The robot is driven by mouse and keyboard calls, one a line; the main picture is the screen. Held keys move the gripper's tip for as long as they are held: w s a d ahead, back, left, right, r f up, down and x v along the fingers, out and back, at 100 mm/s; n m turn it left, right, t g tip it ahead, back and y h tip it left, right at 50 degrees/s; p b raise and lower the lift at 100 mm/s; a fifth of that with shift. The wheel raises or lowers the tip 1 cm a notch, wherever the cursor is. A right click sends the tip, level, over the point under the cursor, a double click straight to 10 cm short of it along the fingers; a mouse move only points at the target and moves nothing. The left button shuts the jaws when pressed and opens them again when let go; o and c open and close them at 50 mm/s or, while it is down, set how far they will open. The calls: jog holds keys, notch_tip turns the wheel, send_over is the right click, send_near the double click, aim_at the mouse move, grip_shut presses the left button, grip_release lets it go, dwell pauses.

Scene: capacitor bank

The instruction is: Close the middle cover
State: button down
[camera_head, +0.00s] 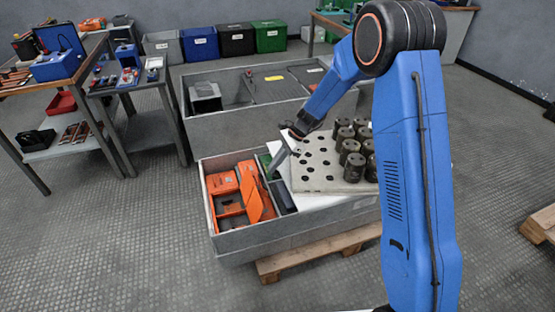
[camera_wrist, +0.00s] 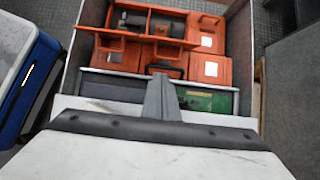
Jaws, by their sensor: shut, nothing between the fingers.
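Orange covered units sit in the left end of a grey metal crate (camera_head: 240,248). One orange panel (camera_head: 250,192), which looks like the raised middle cover, stands tilted up among them. An open orange compartment (camera_head: 230,209) shows beside it. Closed orange boxes (camera_head: 222,183) with white labels lie farther back; they also show at the right in the wrist view (camera_wrist: 208,68). My gripper (camera_head: 270,175) is shut and empty, pointing down just right of the orange units. In the wrist view its shut fingers (camera_wrist: 161,78) reach toward the orange parts; I cannot tell whether they touch.
A green part (camera_wrist: 205,100) lies in the crate under my gripper. A perforated pale block (camera_head: 318,165) with several dark cylinders (camera_head: 352,167) fills the crate's right side. A second grey crate (camera_head: 235,128) stands behind. Tables stand at left; the floor in front is clear.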

aim_at(251, 186)
jog(key=x, duration=0.4)
jog(key=shift+s+a+f, duration=0.1)
jog(key=shift+a+f, duration=0.1)
jog(key=shift+f, duration=0.15)
jog(key=shift+s+a+r, duration=0.15)
jog(key=shift+a+r, duration=0.15)
jog(key=shift+a, duration=0.2)
jog(key=shift+s+a+r, duration=0.15)
jog(key=shift+a+r, duration=0.15)
jog(key=shift+a, duration=0.2)
jog(key=shift+s+a+r, duration=0.15)
jog(key=shift+a+r, duration=0.1)
jog(key=shift+a, duration=0.5)
jog(key=shift+a, duration=0.1)
